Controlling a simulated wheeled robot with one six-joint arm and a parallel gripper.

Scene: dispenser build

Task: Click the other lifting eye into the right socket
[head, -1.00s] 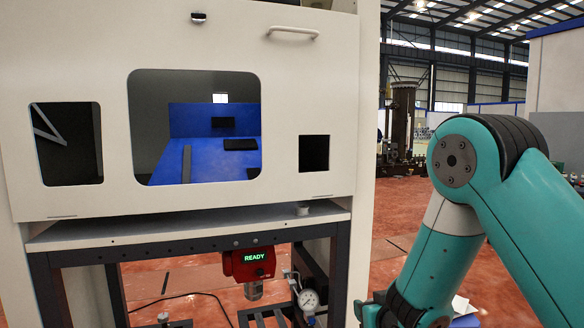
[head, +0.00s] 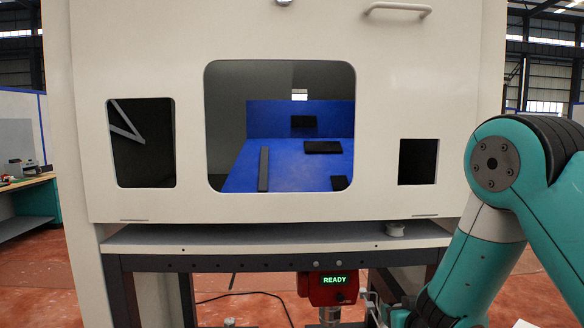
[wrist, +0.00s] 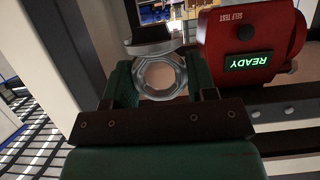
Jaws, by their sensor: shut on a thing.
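In the wrist view a shiny metal ring-shaped lifting eye (wrist: 162,76) sits between the green fingers of my gripper (wrist: 160,88), which is shut on it. A flat grey piece (wrist: 150,46) shows just beyond the ring; I cannot tell whether it belongs to the eye. I cannot make out the right socket or the other lifting eye for certain.
The white cabinet (head: 385,95), with window openings and a handle (head: 400,9), fills the head view. A red unit (head: 333,287) reading READY hangs under its ledge. In the wrist view this red unit (wrist: 228,35) is close beside my right finger.

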